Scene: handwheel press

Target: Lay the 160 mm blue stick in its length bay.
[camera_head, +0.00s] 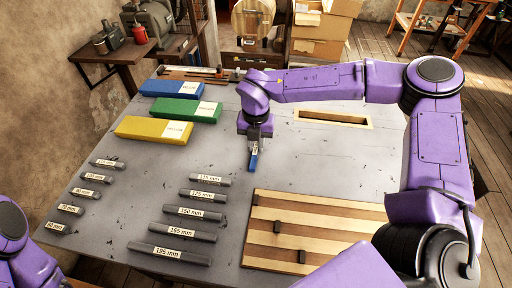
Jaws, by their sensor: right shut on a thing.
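A blue stick (253,161) hangs below my right gripper (256,144), which is shut on it above the middle of the grey table (330,155). The stick's upper part is hidden between the fingers, and I cannot tell whether its lower end touches the table. Grey bars with length labels lie left of it, in two columns. In the right column, bars labelled 150 mm (203,213) and 165 mm (182,231) lie one in front of the other with bare table between them. Only part of my left arm shows at the lower left; its gripper is out of view.
Blue (170,89), green (185,110) and yellow (152,130) labelled blocks lie at the back left. A striped wooden board (280,207) with small dark blocks lies at the front right. A wood-framed slot (333,118) is behind it.

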